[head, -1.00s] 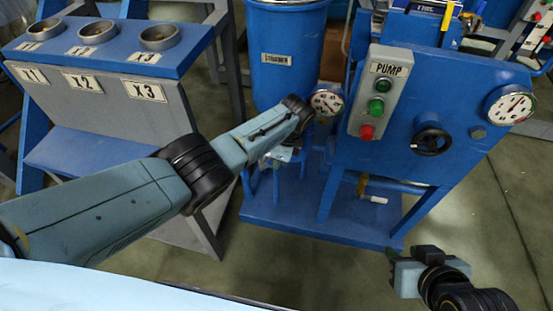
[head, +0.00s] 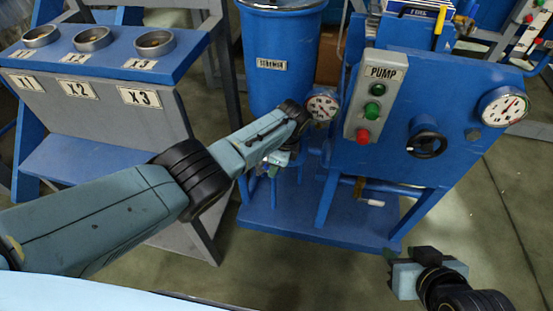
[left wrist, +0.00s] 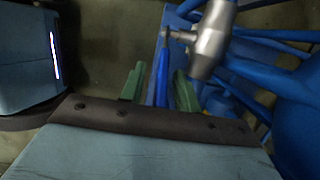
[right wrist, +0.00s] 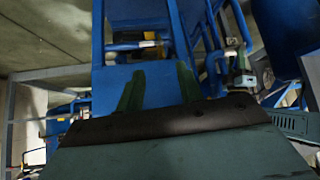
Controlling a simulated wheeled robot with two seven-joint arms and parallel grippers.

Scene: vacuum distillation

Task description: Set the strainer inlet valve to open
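The blue strainer (head: 282,85) stands at upper centre in the head view. My left gripper (head: 268,165) is low in front of it, its fingers mostly hidden by my wrist. In the left wrist view a silver valve body (left wrist: 211,40) lies just beyond the fingers. A thin blue bar (left wrist: 163,75), which looks like its lever, shows between the two green fingers. The fingers (left wrist: 158,88) are apart; I cannot tell whether either touches the bar. My right gripper (head: 400,262) is at lower right in the head view. Its fingers (right wrist: 158,88) are apart and empty in the right wrist view.
The blue pump panel (head: 455,150) with buttons, gauges and a black handwheel (head: 427,141) stands right of the strainer. A small gauge (head: 322,104) is close to my left wrist. A rack (head: 120,68) marked X1 to X3 stands at left. Open floor lies in front.

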